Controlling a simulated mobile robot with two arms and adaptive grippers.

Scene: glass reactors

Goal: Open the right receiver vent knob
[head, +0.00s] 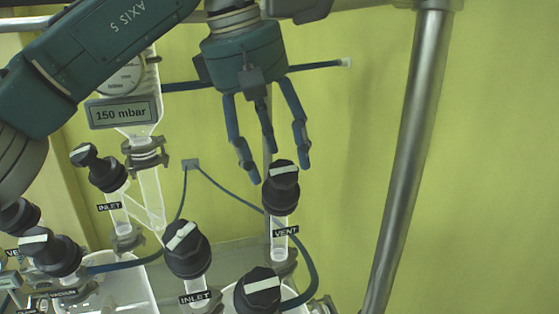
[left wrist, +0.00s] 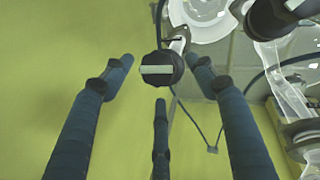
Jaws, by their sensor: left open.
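The right receiver vent knob (head: 283,186) is a black knob with a white bar, on a glass neck labelled VENT. My left gripper (head: 274,158) points down just above it, with its three fingers spread open and empty. In the left wrist view the knob (left wrist: 158,70) sits between the spread fingers (left wrist: 158,85), its white bar lying nearly level across the picture. I see no finger clearly touching it. My right gripper is not in view.
A black INLET knob (head: 186,248) stands left of the vent, and another black knob (head: 258,290) stands in front. More knobs crowd the left. A 150 mbar display (head: 120,113) hangs behind. A metal post (head: 408,160) rises at right; a blue hose (head: 312,262) curves beside the vent.

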